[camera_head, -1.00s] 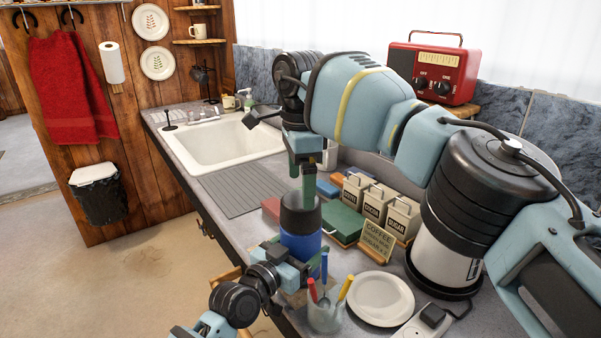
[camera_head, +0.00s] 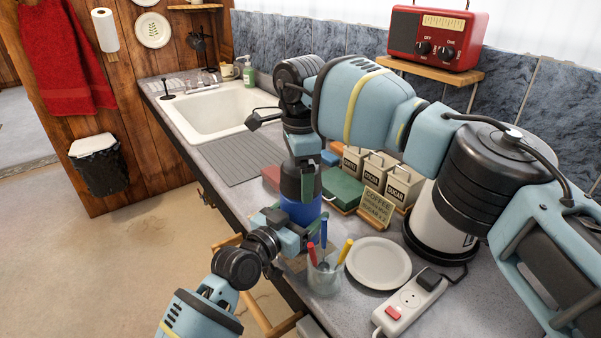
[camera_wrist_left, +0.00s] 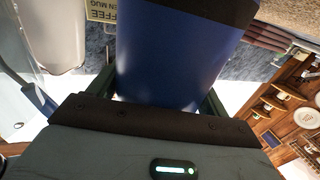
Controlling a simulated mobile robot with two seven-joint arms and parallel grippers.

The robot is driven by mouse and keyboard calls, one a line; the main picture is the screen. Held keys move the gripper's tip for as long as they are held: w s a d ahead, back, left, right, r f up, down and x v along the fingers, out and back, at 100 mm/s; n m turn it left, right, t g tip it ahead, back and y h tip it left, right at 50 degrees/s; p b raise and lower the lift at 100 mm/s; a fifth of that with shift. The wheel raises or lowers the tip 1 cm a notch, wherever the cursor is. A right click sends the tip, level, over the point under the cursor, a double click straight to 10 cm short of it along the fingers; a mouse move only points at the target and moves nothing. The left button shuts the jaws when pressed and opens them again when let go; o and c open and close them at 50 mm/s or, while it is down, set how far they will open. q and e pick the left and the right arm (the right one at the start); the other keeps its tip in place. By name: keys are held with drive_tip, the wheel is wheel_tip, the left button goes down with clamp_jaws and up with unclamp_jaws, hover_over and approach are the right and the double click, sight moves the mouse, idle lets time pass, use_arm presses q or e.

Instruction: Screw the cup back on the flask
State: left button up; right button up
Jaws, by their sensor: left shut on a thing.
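My left gripper (camera_head: 297,232) is shut on the flask's blue body. In the left wrist view the blue body (camera_wrist_left: 172,60) fills the space between the fingers, with a dark band at the picture's top. My right gripper (camera_head: 304,180) points straight down at the black top, one finger in front of it. The other finger is hidden, so its grip is unclear.
A glass with coloured-handled utensils (camera_head: 325,275) and a white plate (camera_head: 378,263) stand close to the flask. Behind are a green box (camera_head: 342,188), canisters (camera_head: 375,170) and a coffee sign (camera_head: 376,208). A power strip (camera_head: 408,303) lies at the front right.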

drive_tip(key=c, duration=0.7)
drive_tip(key=m, duration=0.4)
drive_tip(key=shift+m, duration=0.3)
drive_tip(key=m, duration=0.4)
drive_tip(key=shift+m, duration=0.3)
drive_tip(key=m, duration=0.4)
drive_tip(key=shift+m, duration=0.3)
drive_tip(key=m, duration=0.4)
drive_tip(key=shift+m, duration=0.3)
drive_tip(key=o, duration=1.1)
drive_tip(key=shift+r, duration=3.7)
